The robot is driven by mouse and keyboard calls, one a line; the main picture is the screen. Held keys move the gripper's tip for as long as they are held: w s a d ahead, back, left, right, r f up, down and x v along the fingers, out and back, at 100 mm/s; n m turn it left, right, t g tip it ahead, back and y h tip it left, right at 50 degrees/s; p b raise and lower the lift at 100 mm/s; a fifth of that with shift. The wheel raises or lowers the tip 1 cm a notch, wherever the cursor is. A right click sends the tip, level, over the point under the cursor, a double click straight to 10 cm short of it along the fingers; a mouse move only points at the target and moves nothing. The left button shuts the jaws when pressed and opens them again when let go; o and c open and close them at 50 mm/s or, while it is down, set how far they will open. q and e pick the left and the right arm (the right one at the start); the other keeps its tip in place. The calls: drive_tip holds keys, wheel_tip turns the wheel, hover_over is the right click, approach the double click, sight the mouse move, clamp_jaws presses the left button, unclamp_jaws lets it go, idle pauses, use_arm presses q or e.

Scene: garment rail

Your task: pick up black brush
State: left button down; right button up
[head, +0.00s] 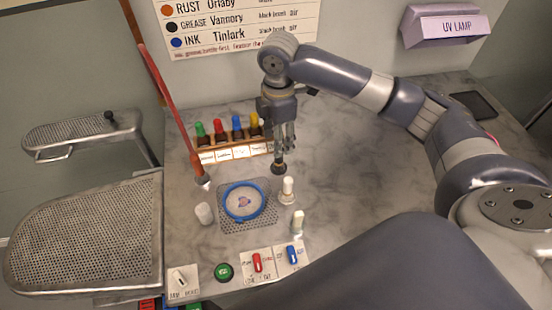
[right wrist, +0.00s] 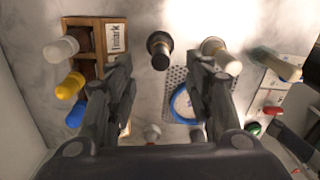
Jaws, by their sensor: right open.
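The black brush (head: 278,168) stands on the grey marbled worktop, just right of the bottle rack, and is seen as a dark round top. It also shows in the right wrist view as a black knob (right wrist: 159,45), ahead of and between the two fingers, with no finger visibly touching it. My right gripper (head: 284,150) points down just above the brush in the head view and partly covers the area behind it. Its fingers (right wrist: 161,68) are apart in the right wrist view, with nothing held. My left gripper is out of view.
A wooden rack (head: 240,148) of colour-topped bottles stands beside the gripper. A blue hoop (head: 243,202) lies on a perforated plate, with pale-topped brushes (head: 287,190) around it. A red rod (head: 172,100) slants down at left. Switches (head: 257,262) line the front. Worktop at right is clear.

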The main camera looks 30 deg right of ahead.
sight(279, 160)
drive_tip(key=f, duration=0.3)
drive_tip(key=shift+s+f+p, duration=0.25)
drive_tip(key=shift+s+p, duration=0.05)
drive_tip(key=shift+s, duration=0.05)
drive_tip(key=f, duration=0.1)
drive_tip(key=f+p, duration=0.1)
drive_tip(key=f, duration=0.2)
drive_tip(key=shift+w+f+p, duration=0.25)
drive_tip(key=shift+f+p, duration=0.1)
drive_tip(key=shift+f, duration=0.6)
drive_tip(key=c, duration=1.1)
